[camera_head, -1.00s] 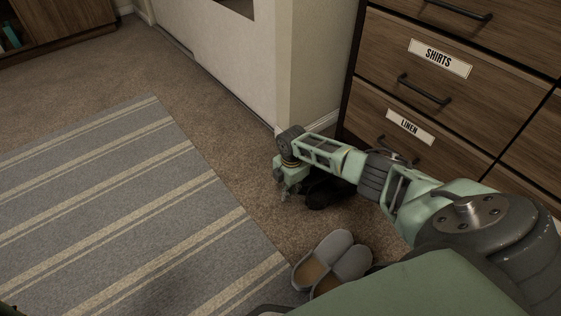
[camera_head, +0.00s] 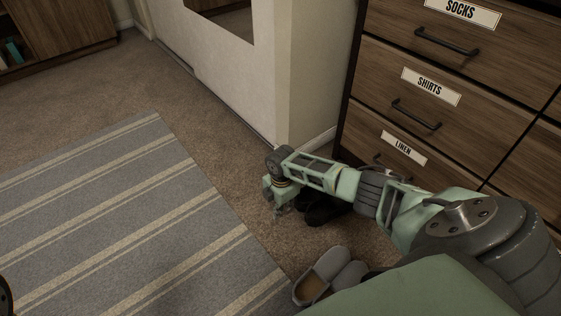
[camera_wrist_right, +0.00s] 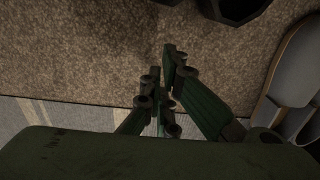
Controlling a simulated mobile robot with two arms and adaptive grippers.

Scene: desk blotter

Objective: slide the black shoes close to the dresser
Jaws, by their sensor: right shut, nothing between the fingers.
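The black shoes (camera_head: 325,210) are on the carpet in front of the dresser (camera_head: 430,95), partly hidden under my right forearm in the head view. In the right wrist view a dark part of them (camera_wrist_right: 236,9) shows at the top edge. My right gripper (camera_head: 279,212) points down at the carpet, just left of the shoes, on the side toward the rug. In the right wrist view its fingers (camera_wrist_right: 167,78) are shut and empty, with bare carpet between them and the shoes. The gap between shoes and dresser is hidden by my arm. My left gripper is not in view.
Grey slippers (camera_head: 328,273) lie nearer me, partly covered by my body; they show at right in the wrist view (camera_wrist_right: 297,65). A striped rug (camera_head: 110,210) lies left of the gripper. A pale wall corner (camera_head: 305,75) stands beside the dresser. Carpet between rug and wall is clear.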

